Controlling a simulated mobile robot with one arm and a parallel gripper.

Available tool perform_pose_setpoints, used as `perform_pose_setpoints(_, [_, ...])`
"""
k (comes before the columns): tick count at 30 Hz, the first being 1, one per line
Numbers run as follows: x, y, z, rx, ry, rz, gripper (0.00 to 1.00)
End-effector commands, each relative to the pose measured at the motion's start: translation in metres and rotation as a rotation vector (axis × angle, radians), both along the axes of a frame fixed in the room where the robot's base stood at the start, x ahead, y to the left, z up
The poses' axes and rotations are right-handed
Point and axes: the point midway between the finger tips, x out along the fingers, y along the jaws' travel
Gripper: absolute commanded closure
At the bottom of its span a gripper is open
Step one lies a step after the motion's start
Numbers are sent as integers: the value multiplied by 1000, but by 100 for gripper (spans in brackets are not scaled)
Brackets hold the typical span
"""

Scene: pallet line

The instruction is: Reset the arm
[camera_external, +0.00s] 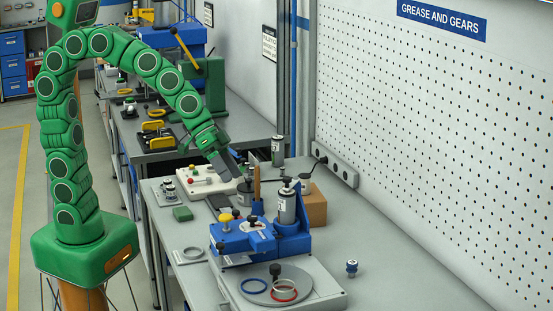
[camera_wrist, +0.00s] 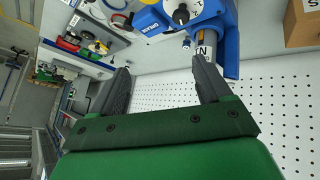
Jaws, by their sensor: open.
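My green segmented arm arches over from the left in the external view. My gripper (camera_external: 228,165) is at its end, above the far part of the grey workbench (camera_external: 375,239). In the wrist view my gripper (camera_wrist: 160,85) has its two dark fingers spread apart with nothing held between them. Beyond the fingers, the perforated wall and part of a blue device (camera_wrist: 205,20) show. In the external view the blue fixture (camera_external: 243,238) with a silver cylinder stands on the bench, nearer the camera than my gripper.
A cardboard box (camera_external: 314,206) stands behind the blue fixture. A white control box (camera_external: 200,181) and a green block (camera_external: 183,213) lie to the left. The right side of the bench is mostly clear, beside the pegboard wall (camera_external: 430,120).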

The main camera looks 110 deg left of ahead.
Motion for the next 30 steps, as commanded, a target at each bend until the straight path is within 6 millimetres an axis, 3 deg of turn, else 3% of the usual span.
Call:
perform_pose_setpoints(3, [-46, -37, -5, 5, 98, -95, 22])
perform_pose_setpoints(9, [-131, -76, -20, 36, 285, -216, 22])
perform_pose_setpoints(15, [-229, -90, -41, 91, 508, -288, 22])
perform_pose_setpoints(21, [-314, -84, -58, 153, 710, -305, 22])
perform_pose_setpoints(24, [-339, -79, -62, 174, 774, -302, 22])
perform_pose_setpoints(30, [-342, -79, -62, 177, 782, -302, 22])
